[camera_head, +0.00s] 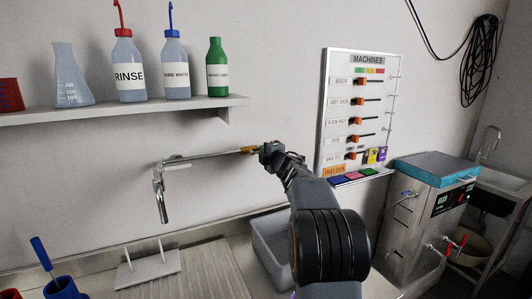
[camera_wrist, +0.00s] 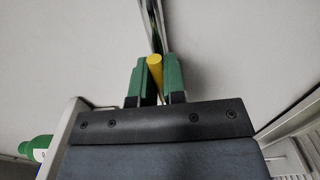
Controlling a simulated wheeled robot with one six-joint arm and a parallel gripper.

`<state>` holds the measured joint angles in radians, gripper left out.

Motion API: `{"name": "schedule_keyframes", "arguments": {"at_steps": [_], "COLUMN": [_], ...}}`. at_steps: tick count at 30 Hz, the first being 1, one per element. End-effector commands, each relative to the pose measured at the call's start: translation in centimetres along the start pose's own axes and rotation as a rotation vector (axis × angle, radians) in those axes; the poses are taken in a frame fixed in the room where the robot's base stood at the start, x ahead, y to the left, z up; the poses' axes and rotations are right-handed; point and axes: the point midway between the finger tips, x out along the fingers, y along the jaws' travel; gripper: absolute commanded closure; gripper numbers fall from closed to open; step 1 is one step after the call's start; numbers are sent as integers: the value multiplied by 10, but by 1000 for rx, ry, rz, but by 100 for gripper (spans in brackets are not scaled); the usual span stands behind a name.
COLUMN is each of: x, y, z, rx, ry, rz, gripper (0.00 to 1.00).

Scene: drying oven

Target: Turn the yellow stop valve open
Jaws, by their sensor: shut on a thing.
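The yellow stop valve handle (camera_head: 249,150) shows at the right end of a thin metal pipe (camera_head: 205,156) on the wall, left of my gripper (camera_head: 268,151). In the wrist view the yellow handle (camera_wrist: 155,72) stands between the two green fingers of my gripper (camera_wrist: 155,80), which is shut on it. The metal pipe runs left to a hooked spout (camera_head: 160,193) that hangs down. The valve's body and its turn angle cannot be made out.
A shelf (camera_head: 130,108) with several bottles and a flask is above left. A machines panel (camera_head: 356,110) hangs on the wall to the right. A grey basin (camera_head: 268,245) is below my arm, and a steel oven-like box (camera_head: 420,220) stands at right.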

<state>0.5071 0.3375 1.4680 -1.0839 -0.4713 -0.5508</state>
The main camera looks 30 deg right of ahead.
Motion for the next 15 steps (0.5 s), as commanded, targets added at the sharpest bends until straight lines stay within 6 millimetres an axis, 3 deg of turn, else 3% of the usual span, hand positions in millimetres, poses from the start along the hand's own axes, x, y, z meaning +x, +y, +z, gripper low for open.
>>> {"name": "schedule_keyframes", "arguments": {"at_steps": [1, 2, 9, 15], "x": [0, 0, 0, 0], "y": [1, 1, 1, 0], "z": [0, 0, 0, 0], "rx": [-5, -5, -2, -1], "ry": [0, 0, 0, 0], "rz": [1, 1, 1, 1], "gripper": [100, 88, 65, 65]}}
